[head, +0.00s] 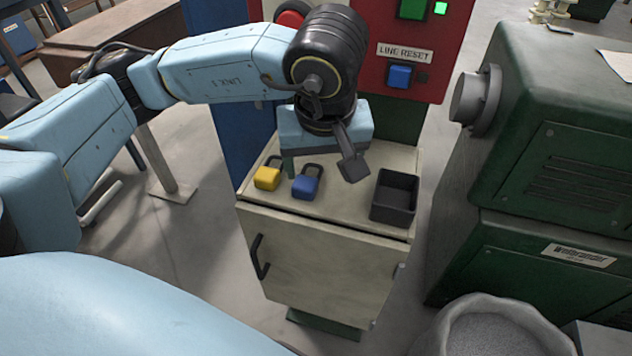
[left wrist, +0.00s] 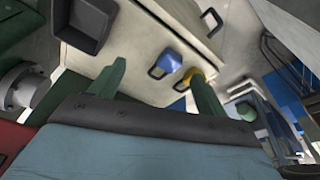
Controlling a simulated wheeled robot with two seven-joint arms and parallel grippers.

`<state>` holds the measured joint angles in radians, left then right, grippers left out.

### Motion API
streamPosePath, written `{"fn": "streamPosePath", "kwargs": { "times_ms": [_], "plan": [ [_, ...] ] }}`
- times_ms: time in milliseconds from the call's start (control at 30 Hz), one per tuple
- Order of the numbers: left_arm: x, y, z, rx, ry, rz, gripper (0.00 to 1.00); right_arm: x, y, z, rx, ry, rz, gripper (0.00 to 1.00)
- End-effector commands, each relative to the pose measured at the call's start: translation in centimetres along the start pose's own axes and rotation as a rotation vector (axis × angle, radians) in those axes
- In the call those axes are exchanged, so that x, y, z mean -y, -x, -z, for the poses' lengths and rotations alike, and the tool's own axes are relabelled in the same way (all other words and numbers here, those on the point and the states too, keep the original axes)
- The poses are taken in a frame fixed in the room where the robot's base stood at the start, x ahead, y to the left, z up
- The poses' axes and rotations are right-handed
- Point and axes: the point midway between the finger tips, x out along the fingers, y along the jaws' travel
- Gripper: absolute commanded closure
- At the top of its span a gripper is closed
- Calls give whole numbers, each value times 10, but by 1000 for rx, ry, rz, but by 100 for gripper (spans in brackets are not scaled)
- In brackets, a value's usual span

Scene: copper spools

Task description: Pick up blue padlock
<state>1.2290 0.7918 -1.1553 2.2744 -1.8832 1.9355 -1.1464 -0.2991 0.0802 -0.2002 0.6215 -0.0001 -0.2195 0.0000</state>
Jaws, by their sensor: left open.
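The blue padlock (head: 306,186) with a dark shackle lies on top of the beige cabinet (head: 337,198), between a yellow padlock and a black bin. My left gripper (head: 322,172) is open and empty above the cabinet top, behind and above the blue padlock. One finger is at its left, the other hangs to its right. In the left wrist view the blue padlock (left wrist: 174,60) shows beyond the open fingers (left wrist: 160,85), nearer the right finger. No finger clearly touches it. My right gripper is not in view.
The yellow padlock (head: 267,178) lies close left of the blue one. The black open bin (head: 394,196) stands at the cabinet's right. A red panel (head: 420,50) with buttons rises behind. A green machine (head: 560,130) stands at the right. The cabinet's front top edge is clear.

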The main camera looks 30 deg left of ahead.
Motion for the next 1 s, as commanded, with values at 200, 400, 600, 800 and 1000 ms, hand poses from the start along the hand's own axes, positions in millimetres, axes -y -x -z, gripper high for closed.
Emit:
{"fn": "streamPosePath", "kwargs": {
  "times_ms": [200,400,600,800,1000],
  "plan": [
    [15,11,30,-158,-24,18,24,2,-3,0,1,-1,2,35],
    [16,-23,33,-153,-23,20,24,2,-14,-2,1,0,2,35],
    [16,-52,38,-154,-23,18,24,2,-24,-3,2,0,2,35],
    [16,-63,40,-155,-23,18,24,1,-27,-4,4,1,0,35],
    [20,-87,40,-151,-22,22,24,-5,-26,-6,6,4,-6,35]
  ]
}}
